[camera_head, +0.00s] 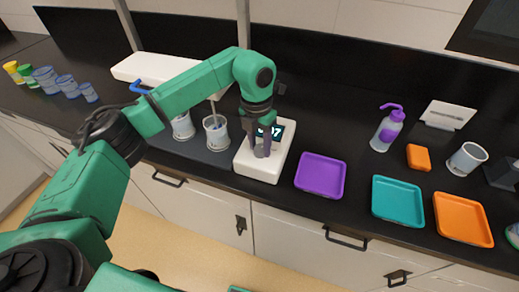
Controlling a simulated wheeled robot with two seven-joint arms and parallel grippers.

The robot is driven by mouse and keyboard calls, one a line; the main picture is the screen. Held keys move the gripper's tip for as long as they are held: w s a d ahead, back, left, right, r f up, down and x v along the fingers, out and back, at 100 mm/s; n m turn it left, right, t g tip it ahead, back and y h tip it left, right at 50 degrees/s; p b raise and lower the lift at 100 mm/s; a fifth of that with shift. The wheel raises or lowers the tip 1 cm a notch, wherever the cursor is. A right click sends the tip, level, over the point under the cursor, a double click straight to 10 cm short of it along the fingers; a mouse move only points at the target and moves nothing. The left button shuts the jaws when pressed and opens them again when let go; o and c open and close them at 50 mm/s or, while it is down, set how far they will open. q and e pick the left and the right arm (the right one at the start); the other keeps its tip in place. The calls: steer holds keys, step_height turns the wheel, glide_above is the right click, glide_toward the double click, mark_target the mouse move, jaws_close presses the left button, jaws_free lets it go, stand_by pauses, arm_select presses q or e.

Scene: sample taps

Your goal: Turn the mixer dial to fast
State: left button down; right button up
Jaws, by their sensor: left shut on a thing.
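A white box-shaped device (250,166) with a lit display (277,131) stands on the black counter near the middle; I take it for the mixer. The display is partly covered, and a 7 shows at its right end. My left gripper (262,152) points down over the device's top, below the display. Its fingers are close together and shut on the dial, which they hide almost fully. I cannot read the dial's setting. My right gripper is not in view.
Beside the device, two cups (216,134) stand under a white tap unit (155,68). To the right lie a purple tray (320,175), a teal tray (397,201) and an orange tray (463,219). A purple-topped bottle (387,130) stands behind. Several cups stand far left.

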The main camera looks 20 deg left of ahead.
arm_select(q)
steer(key=shift+f+m+b, duration=0.1)
steer(key=shift+m+b, duration=0.8)
steer(key=shift+m, duration=1.3)
steer(key=shift+c, duration=1.9)
jaws_free()
steer(key=shift+w, duration=0.1)
steer(key=r+b, duration=0.1)
steer(key=r, duration=0.3)
steer(key=r+b, duration=0.1)
steer(key=r, duration=0.3)
steer(key=shift+w+a+r, duration=0.1)
steer(key=shift+w+r, duration=0.1)
steer(key=shift+r, duration=0.2)
step_height(320, 180, up, 6)
steer(key=p, duration=0.1)
glide_above(260, 146)
steer(key=shift+a+f, duration=0.1)
steer(key=shift+a, duration=0.1)
